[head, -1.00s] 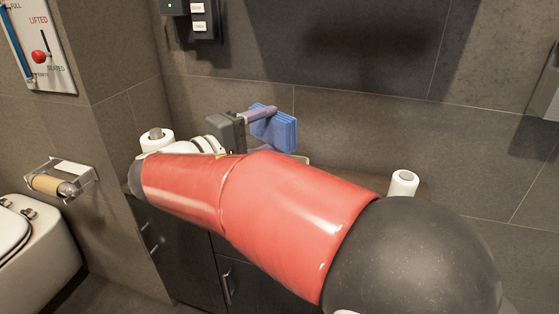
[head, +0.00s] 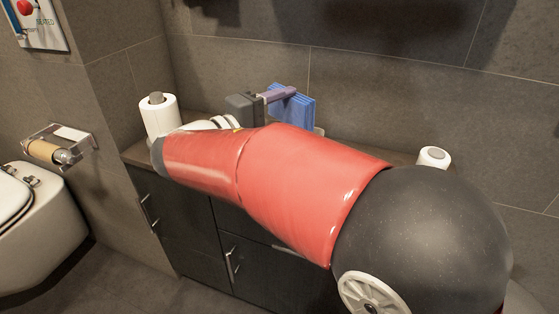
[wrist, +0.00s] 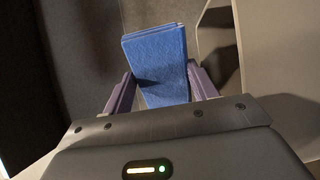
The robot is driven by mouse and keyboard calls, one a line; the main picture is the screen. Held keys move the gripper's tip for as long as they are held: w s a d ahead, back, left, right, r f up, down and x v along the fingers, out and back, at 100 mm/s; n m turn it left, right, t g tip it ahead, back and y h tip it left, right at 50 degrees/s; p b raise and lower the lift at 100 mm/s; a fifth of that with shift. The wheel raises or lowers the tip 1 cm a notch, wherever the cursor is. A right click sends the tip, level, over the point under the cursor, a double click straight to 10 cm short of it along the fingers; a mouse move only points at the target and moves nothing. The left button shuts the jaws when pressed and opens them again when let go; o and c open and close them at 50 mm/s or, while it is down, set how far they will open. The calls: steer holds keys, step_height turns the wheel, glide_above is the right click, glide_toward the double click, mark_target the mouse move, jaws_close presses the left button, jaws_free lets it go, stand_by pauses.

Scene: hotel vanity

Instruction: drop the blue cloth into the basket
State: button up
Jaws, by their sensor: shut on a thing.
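The blue cloth (head: 296,110) is a folded, flat bundle held up above the vanity counter, near the tiled back wall. In the wrist view the cloth (wrist: 157,62) stands between the two purple fingers of my gripper (wrist: 160,88). My gripper (head: 284,93) is shut on the cloth, one finger at each side. My red arm hides much of the counter below. I cannot make out the basket for certain in either view.
A paper roll on a holder (head: 158,117) stands at the counter's left end. A white roll (head: 433,157) stands on the right. Dark cabinets (head: 185,222) are below the counter. A toilet (head: 40,232) is at far left.

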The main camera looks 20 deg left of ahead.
steer(key=o, duration=1)
steer(key=shift+c, duration=0.2)
steer(key=v, duration=0.7)
steer(key=shift+s+a, duration=0.25)
steer(key=shift+s, duration=0.1)
